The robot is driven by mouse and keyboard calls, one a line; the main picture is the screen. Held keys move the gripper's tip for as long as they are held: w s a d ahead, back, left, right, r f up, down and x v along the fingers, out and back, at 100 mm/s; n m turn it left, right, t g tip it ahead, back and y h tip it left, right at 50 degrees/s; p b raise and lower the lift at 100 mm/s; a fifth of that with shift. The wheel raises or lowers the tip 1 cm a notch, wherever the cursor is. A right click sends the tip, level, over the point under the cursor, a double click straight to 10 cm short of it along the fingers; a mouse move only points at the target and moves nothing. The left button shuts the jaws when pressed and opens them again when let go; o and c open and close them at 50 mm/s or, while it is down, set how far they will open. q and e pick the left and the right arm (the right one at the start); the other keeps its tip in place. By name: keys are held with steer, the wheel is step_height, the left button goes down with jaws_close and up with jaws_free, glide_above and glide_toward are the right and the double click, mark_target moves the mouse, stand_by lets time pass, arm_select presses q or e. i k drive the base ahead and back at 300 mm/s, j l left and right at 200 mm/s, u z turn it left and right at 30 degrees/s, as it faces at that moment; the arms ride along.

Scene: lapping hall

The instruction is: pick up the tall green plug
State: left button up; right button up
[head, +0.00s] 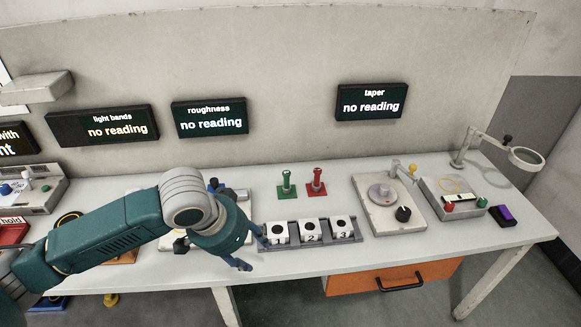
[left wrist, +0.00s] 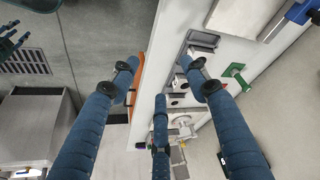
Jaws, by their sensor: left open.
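The tall green plug (head: 286,183) stands upright on its green base at the back of the table, left of a similar red plug (head: 317,182). In the left wrist view the green plug (left wrist: 236,72) is to the right of my fingers, apart from them. My left gripper (head: 254,249) is open and empty, in front of and left of the plug, near the block marked 1. Its spread fingers (left wrist: 160,78) show in the left wrist view. Dark blue finger shapes at that view's upper left edge look like my right gripper (left wrist: 11,40), cut off by the frame.
A grey rack (head: 356,237) with white blocks 1, 2 and 3 (head: 311,232) lies in front of the plugs. A plate device with a dial (head: 383,217) stands to the right. An orange drawer (head: 400,276) hangs below. Wall displays (head: 370,101) are behind.

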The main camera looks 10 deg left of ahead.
mark_target(286, 174)
steer(key=i, duration=1.2)
